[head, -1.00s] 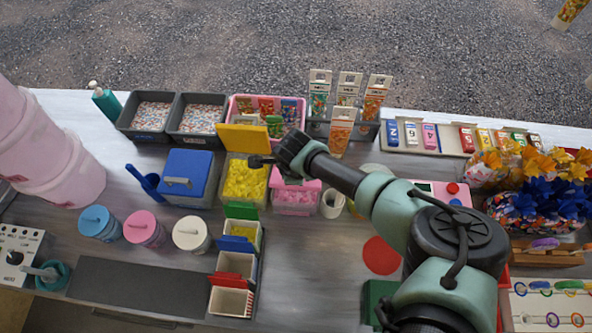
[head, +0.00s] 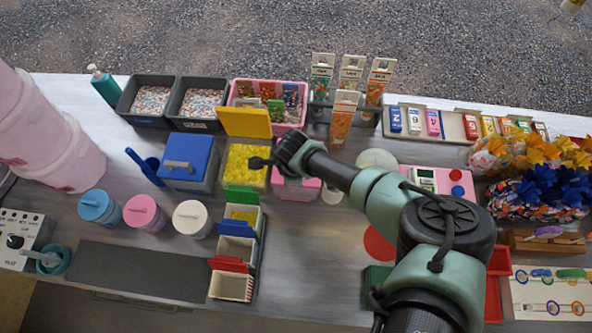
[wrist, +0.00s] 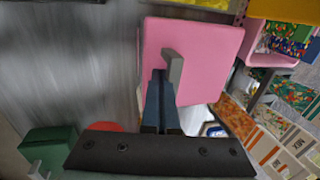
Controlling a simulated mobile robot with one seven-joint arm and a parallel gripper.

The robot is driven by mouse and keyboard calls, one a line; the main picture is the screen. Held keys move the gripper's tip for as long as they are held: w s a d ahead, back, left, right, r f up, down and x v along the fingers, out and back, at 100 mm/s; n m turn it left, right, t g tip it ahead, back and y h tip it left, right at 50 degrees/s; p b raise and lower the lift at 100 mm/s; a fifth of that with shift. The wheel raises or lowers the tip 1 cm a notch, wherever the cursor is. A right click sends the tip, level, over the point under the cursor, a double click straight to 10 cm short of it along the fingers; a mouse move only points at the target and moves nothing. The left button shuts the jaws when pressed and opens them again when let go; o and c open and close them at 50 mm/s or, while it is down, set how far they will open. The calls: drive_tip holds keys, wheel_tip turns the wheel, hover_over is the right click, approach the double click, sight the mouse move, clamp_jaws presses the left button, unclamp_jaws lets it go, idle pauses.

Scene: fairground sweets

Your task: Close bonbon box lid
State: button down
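A box with a pink lid (head: 297,190) stands right of the open yellow box, partly hidden behind my arm. In the wrist view its pink lid (wrist: 205,48) looks flat over the box and carries a grey handle (wrist: 174,68). My gripper (wrist: 161,88) points at the lid, its dark fingers close together beside the handle. I cannot tell whether they touch it. In the head view my wrist (head: 290,152) is above the box and hides the fingers. The yellow box (head: 244,163) has its yellow lid (head: 244,122) standing open at the back.
A blue-lidded box (head: 188,158) stands at the left. Upright packets (head: 343,117) and a pink tray (head: 236,92) stand behind. Small boxes with raised lids (head: 237,250) stand in front. A red disc (head: 376,245) lies front right, with bare counter to its left.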

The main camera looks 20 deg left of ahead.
drive_tip(key=shift+s+d+f, duration=0.1)
drive_tip(key=shift+s+f, duration=0.1)
drive_tip(key=shift+f, duration=0.3)
drive_tip(key=shift+s+f, duration=0.2)
drive_tip(key=shift+f, duration=0.3)
drive_tip(key=c, duration=1.3)
unclamp_jaws()
drive_tip(key=shift+r, duration=0.1)
drive_tip(key=shift+o, duration=0.2)
drive_tip(key=r+p, duration=0.2)
drive_tip(key=w+r+p, duration=0.1)
drive_tip(key=p, duration=0.1)
drive_tip(key=w+r+p, duration=0.1)
drive_tip(key=r+p, duration=0.1)
drive_tip(key=shift+w+a+r, duration=0.15)
drive_tip(key=shift+a+r, duration=0.05)
drive_tip(key=shift+r, duration=0.1)
drive_tip(key=o, duration=0.5)
wheel_tip(320, 180, up, 5)
drive_tip(key=p, duration=0.4)
drive_tip(key=shift+r, duration=0.15)
drive_tip(key=shift+c, duration=0.2)
drive_tip(key=shift+r+b, duration=0.3)
drive_tip(key=shift+v, duration=0.8)
drive_tip(key=shift+s+f+g, duration=0.15)
drive_tip(key=shift+s+g, duration=0.05)
drive_tip(key=shift+g, duration=0.1)
